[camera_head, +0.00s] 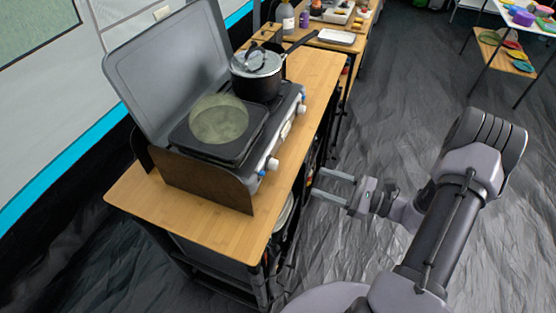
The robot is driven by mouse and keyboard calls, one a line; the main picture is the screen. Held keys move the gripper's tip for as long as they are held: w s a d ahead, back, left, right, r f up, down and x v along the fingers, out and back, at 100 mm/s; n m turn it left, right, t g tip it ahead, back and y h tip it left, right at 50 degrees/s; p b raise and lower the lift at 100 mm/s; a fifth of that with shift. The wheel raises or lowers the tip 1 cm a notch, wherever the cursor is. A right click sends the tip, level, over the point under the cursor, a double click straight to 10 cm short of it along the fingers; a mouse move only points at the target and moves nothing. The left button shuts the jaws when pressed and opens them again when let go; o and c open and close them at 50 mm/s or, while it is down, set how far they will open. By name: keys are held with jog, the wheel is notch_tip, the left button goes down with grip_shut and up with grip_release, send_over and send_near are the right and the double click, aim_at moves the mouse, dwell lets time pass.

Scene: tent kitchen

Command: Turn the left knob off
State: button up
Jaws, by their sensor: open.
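A two-burner camping stove (222,175) with its lid raised stands on the wooden counter. Its control side faces right. The left knob (272,164), seen from the stove's control side, is the nearer one in the picture, white with a blue part. Its exact turn angle is too small to tell. A second knob (302,107) is farther along the same panel. My gripper (317,183) is open and empty, right of the counter's edge. Its two fingers point left toward the stove, apart from the left knob.
A black pot (258,75) with a glass lid sits on the far burner, and a greenish round disc shape (219,119) shows over the near burner. The wooden counter (240,235) has a bare near end. Dark floor lies open to the right.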

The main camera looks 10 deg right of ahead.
aim_at(277, 166)
jog(key=b+x, duration=0.2)
jog(key=x, duration=1.1)
jog(key=shift+a+f, duration=0.1)
jog(key=shift+w, duration=0.1)
grip_shut()
